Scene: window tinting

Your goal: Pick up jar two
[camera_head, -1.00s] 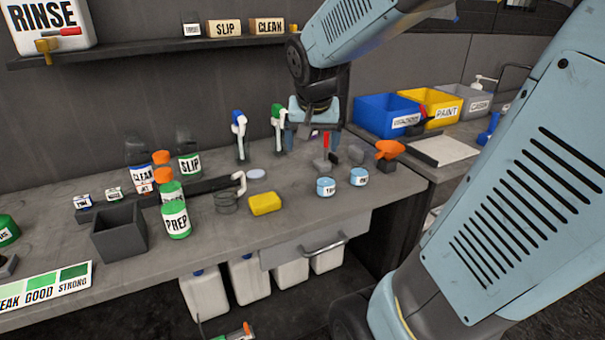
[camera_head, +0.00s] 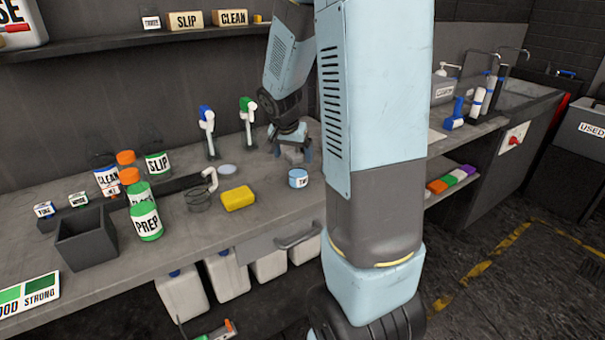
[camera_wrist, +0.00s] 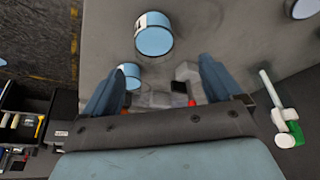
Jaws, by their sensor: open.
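A small light-blue jar (camera_head: 298,179) with a white label that seems to begin "TW" stands upright on the bench. The wrist view shows two light-blue jars: a larger-looking one (camera_wrist: 153,38) beyond the fingers, and a smaller-looking one (camera_wrist: 129,76) beside the left finger. I cannot read their labels there. My gripper (camera_head: 290,153) is open above the bench, behind the labelled jar in the head view. In the wrist view its spread fingers (camera_wrist: 162,68) have no jar between them. Only one blue jar shows in the head view; my arm hides the bench to its right.
Grey blocks with a red-tipped item (camera_wrist: 190,100) lie below the fingers. A grey bin (camera_head: 85,238) and bottles occupy the left.

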